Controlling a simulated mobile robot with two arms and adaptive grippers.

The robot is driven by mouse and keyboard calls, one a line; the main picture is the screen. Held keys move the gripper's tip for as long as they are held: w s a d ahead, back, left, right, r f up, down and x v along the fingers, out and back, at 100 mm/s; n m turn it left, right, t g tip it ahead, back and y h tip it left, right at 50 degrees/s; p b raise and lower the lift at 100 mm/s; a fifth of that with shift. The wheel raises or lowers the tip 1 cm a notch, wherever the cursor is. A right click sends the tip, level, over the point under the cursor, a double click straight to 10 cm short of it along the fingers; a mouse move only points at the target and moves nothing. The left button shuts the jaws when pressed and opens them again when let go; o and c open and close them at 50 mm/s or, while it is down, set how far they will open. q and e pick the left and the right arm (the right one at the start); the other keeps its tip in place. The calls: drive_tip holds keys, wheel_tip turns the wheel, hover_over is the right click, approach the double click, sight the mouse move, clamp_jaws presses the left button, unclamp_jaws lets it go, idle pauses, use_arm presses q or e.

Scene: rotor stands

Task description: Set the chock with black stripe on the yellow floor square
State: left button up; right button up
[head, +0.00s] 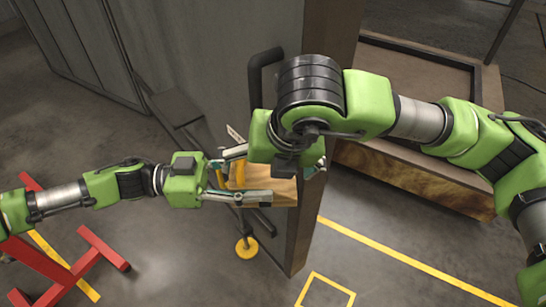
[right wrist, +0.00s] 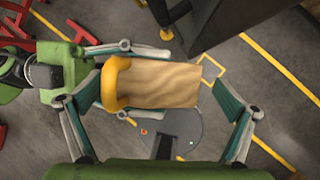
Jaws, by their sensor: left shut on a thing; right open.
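The chock (head: 284,191) is a wooden block with a yellow handle. It also shows in the right wrist view (right wrist: 165,84), where I see no black stripe on it. My left gripper (head: 258,174) is shut on the chock, one finger along each side, and holds it above the floor. My right gripper (right wrist: 159,92) is open, with its fingers apart on either side of the chock; in the head view its arm hides part of the chock. The yellow floor square (head: 311,274) is an outline on the floor at the bottom, lower right of the chock, and is empty where visible.
A grey panel (head: 225,50) with a dark handle stands behind the arms, its post edge beside the chock. A brown wooden crate (head: 420,176) stands at the right. A red stand (head: 85,265) is at lower left. A yellow line (head: 400,258) crosses open floor at right.

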use_arm(q)
drive_tip(key=shift+r, duration=0.1)
use_arm(e)
drive_tip(key=shift+x, duration=1.2)
drive_tip(key=c, duration=1.1)
use_arm(q)
drive_tip(key=o, duration=1.5)
use_arm(e)
drive_tip(key=shift+o, duration=0.2)
